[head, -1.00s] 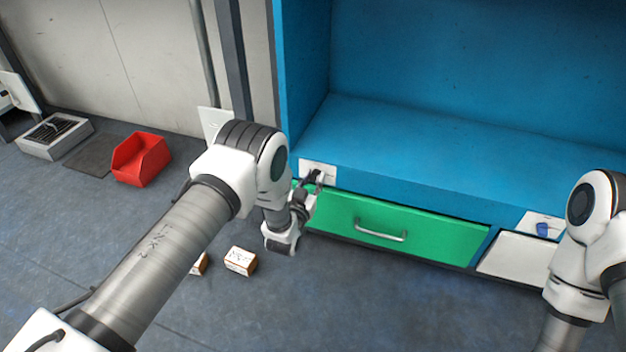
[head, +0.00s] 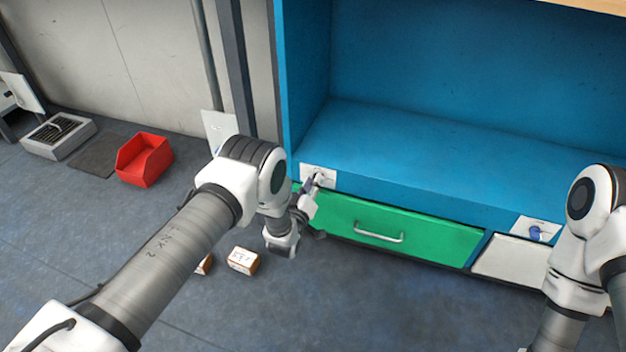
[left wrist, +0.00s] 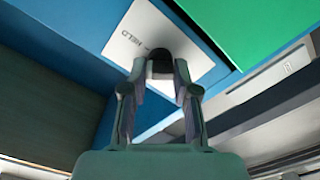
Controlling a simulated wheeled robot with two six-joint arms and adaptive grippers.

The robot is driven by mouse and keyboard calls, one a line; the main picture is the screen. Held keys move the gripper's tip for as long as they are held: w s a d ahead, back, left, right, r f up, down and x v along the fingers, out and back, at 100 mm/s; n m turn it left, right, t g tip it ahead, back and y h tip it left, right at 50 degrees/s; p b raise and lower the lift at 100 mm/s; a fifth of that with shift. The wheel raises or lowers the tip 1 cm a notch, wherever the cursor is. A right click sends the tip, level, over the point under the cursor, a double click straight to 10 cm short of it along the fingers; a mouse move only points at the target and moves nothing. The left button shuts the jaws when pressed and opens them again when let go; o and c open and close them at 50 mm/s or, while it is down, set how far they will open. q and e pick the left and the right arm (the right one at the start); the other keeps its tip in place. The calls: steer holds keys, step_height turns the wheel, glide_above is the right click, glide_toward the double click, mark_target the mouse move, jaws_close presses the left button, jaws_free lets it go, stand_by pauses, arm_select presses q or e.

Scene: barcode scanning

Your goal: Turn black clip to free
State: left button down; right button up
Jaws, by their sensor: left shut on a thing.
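The black clip (left wrist: 161,55) is mounted on a white plate marked HELD (left wrist: 128,42) in the left wrist view. In the head view this white plate (head: 328,176) sits on the blue cabinet's front edge, above the left end of the green drawer, and the clip is mostly hidden by my fingers. My left gripper (left wrist: 161,72) has its two fingers on either side of the clip and is shut on it; it also shows in the head view (head: 311,186). My right arm is at the right edge; its gripper is out of view.
The green drawer (head: 440,233) with a metal handle lies just right of my left gripper. A blue clip (head: 535,232) on a white plate sits farther right. Small boxes (head: 243,261) and a red bin (head: 145,160) are on the floor at left.

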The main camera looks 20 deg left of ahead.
arm_select(q)
steer(key=n+p, duration=0.2)
steer(key=n, duration=0.8)
steer(key=shift+a+f+p, duration=0.1)
steer(key=shift+f+p, duration=0.05)
steer(key=shift+p, duration=0.25)
steer(key=shift+n, duration=0.3)
steer(key=c, duration=0.9)
jaws_free()
steer(key=s, duration=1.2)
steer(key=shift+a, duration=0.2)
